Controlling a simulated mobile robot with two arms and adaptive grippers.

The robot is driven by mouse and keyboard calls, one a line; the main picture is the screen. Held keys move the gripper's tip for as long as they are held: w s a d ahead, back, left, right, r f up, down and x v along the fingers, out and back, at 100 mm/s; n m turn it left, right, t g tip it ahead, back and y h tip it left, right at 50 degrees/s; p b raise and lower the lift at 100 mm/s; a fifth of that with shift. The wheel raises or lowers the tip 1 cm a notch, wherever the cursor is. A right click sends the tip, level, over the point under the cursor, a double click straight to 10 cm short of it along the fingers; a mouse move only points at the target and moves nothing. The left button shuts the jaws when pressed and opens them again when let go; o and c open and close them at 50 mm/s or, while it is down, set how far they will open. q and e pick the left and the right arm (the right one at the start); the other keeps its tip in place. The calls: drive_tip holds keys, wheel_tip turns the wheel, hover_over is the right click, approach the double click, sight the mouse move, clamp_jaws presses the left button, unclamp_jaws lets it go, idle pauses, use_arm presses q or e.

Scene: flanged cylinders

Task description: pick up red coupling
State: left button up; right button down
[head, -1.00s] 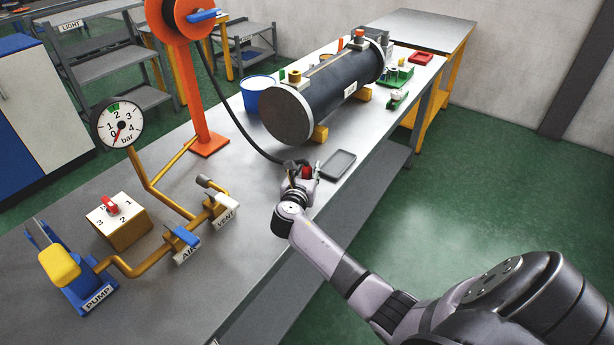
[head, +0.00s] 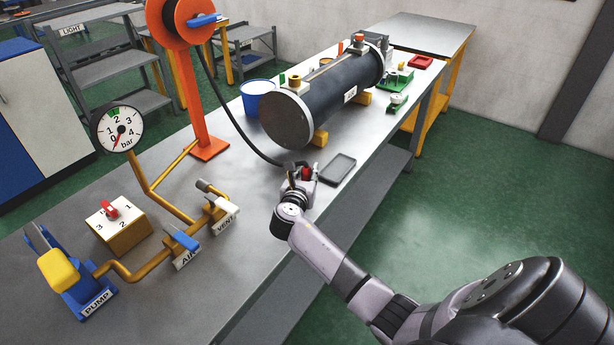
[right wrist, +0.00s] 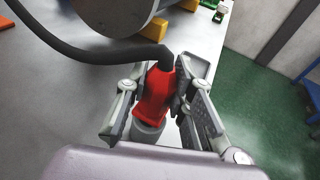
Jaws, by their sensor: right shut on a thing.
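The red coupling (right wrist: 154,96) sits at the end of a black hose (right wrist: 100,50), upright between the fingers of my right gripper (right wrist: 158,108) in the right wrist view. The gripper is shut on it, with a finger on each side. A grey part shows at the coupling's lower end. In the head view the coupling (head: 306,173) is a small red spot in my right gripper (head: 302,176), over the bench by the small grey tray (head: 337,169). My left gripper is not in view.
The hose (head: 236,125) runs from the orange reel stand (head: 203,110). A dark flanged cylinder (head: 335,88) lies on yellow blocks behind the gripper. A blue bucket (head: 256,102), a gauge (head: 119,129) and pipework with valves stand to the left. The bench's front edge is close to my right arm.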

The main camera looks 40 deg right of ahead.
wheel_tip(320, 180, up, 19)
drive_tip(key=shift+s+r, duration=0.1)
drive_tip(key=shift+r, duration=0.05)
idle(0.4)
drive_tip(key=shift+r, duration=2.4)
